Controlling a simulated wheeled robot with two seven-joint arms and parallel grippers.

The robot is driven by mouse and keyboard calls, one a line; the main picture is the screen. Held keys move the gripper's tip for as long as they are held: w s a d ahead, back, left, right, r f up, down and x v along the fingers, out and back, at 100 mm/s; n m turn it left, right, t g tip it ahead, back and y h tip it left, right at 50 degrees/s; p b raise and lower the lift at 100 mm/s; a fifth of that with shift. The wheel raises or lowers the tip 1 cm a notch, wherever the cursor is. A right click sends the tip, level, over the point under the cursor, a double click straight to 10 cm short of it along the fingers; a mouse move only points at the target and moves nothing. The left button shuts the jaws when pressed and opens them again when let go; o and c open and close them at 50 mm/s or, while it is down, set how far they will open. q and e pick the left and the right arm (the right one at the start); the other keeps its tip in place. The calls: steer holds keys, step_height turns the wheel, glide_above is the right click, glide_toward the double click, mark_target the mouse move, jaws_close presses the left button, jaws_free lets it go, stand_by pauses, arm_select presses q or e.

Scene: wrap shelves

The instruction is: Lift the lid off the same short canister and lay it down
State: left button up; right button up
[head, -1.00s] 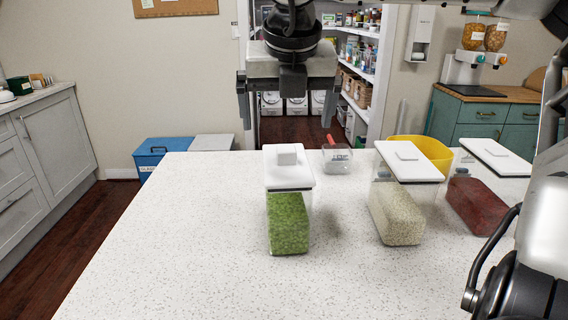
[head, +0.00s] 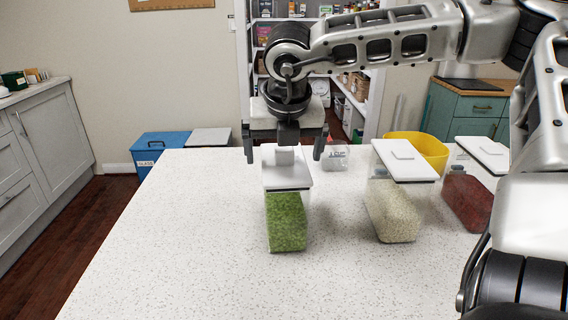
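Several clear canisters with white lids stand on the speckled white counter (head: 170,265). The nearest to my gripper is a canister of green contents (head: 287,222), whose white lid (head: 287,177) has a raised block-like knob (head: 284,156). My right gripper (head: 284,158) points down over this lid, fingers spread open on either side of the knob. I cannot tell whether the fingers touch anything. To the right are a canister of pale grains (head: 393,212) with its lid (head: 405,160) on, and a canister of red contents (head: 466,200) with its lid (head: 484,154) on. My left gripper is out of view.
The counter's left and front areas are bare. A blue bin (head: 160,149) stands beyond the far left edge.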

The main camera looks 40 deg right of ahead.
steer(key=c, duration=1)
steer(key=shift+c, duration=0.2)
steer(key=shift+r, duration=0.1)
steer(key=shift+r, duration=0.55)
step_height(320, 180, up, 2)
steer(key=shift+s+a+r, duration=0.1)
steer(key=shift+s+r, duration=0.05)
steer(key=shift+r, duration=0.1)
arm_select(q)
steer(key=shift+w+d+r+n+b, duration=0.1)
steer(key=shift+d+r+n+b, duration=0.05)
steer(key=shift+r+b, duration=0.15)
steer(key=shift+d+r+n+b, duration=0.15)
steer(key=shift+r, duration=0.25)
arm_select(e)
steer(key=s+a+r, duration=0.3)
steer(key=s+r, duration=0.3)
steer(key=s+a+r, duration=0.3)
steer(key=s+r, duration=0.3)
steer(key=shift+a+r, duration=0.35)
steer(key=shift+r, duration=0.05)
